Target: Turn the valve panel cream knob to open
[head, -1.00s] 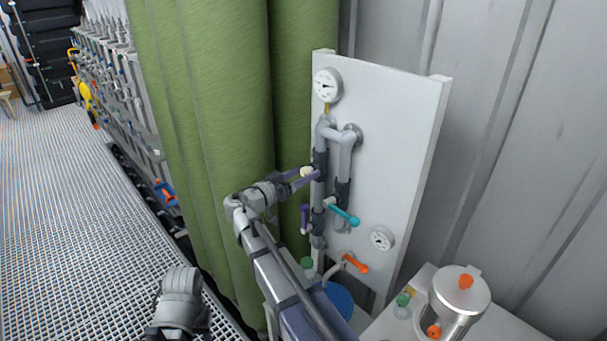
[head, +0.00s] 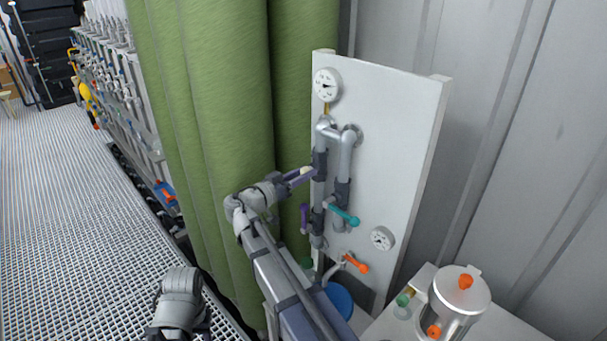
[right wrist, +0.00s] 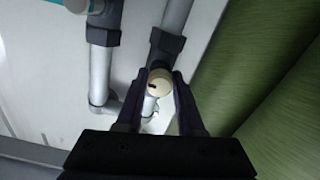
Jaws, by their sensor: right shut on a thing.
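The valve panel (head: 400,130) is a white upright board with grey pipes. The cream knob (right wrist: 160,82) is on a grey pipe, between the two fingers of my right gripper (right wrist: 160,92) in the right wrist view; a dark mark shows on its face. In the head view the right gripper (head: 300,177) reaches the panel from the left, and only a bit of the cream knob (head: 306,171) shows between its fingers. The gripper is shut on the knob. Part of my left arm shows low in the head view, but its fingers cannot be made out.
Below the knob are a purple handle (head: 304,217), a teal handle (head: 345,215) and an orange handle (head: 356,263). Two gauges (head: 327,84) (head: 382,238) are on the panel. A green curtain (head: 215,130) hangs close on the left. A metal vessel (head: 458,300) stands at lower right.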

